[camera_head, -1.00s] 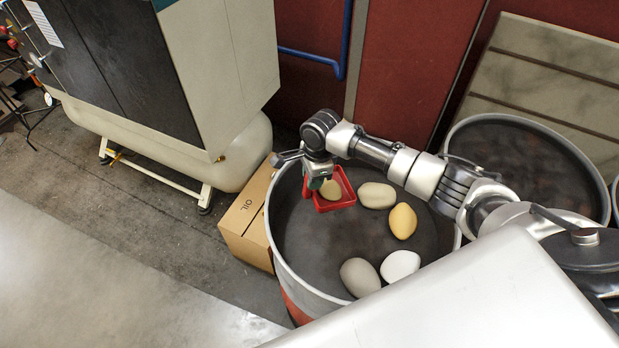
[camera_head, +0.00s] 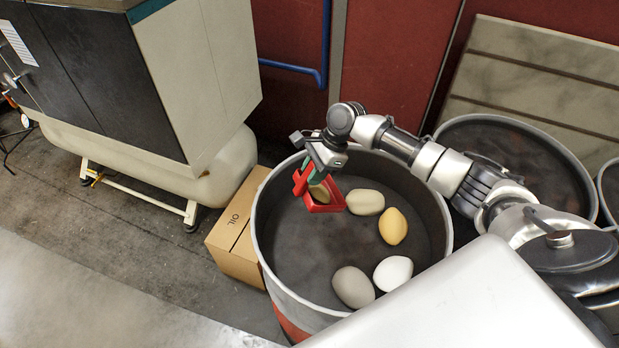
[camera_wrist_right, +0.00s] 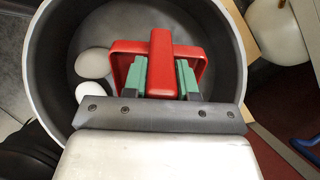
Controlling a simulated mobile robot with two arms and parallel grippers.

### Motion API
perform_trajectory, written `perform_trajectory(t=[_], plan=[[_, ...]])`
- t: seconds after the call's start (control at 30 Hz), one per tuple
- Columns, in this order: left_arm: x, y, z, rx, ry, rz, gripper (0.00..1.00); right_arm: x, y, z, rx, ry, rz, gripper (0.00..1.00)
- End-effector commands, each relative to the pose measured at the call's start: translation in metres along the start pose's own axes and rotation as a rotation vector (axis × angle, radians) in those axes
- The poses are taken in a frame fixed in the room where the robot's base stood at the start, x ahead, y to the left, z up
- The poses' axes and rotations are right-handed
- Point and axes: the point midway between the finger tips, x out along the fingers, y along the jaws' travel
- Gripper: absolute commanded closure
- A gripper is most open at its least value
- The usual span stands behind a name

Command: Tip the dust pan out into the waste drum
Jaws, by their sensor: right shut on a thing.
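The red dust pan (camera_head: 337,196) is tilted over the left part of the waste drum (camera_head: 300,245). My right gripper (camera_head: 317,176) is shut on its handle; the green fingers clasp the red handle (camera_wrist_right: 161,60) in the right wrist view. In the drum lie a beige lump (camera_head: 365,202), a yellow one (camera_head: 393,227), a grey one (camera_head: 353,287) and a white one (camera_head: 393,273). My left gripper is not in view.
A cardboard box (camera_head: 238,235) marked OIL stands against the drum's left side. A large compressor cabinet (camera_head: 190,80) is further left. Another open drum (camera_head: 535,165) stands at the right. A blue pipe (camera_head: 290,66) runs along the red wall.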

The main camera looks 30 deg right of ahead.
Motion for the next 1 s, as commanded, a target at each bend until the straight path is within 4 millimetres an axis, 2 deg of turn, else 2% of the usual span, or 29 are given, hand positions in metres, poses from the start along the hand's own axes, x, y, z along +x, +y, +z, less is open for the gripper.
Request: perform_trajectory(t=[0.33, 0.53, 1.0], plan=[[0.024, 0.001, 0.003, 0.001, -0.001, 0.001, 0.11, -0.008, 0.0, -0.007, 0.0, -0.089, -0.001, 1.0], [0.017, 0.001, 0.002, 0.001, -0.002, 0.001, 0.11, -0.02, 0.0, -0.015, 0.004, -0.183, 0.0, 1.0], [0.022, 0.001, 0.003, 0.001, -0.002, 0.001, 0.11, -0.037, 0.0, -0.036, 0.003, -0.402, 0.001, 1.0]])
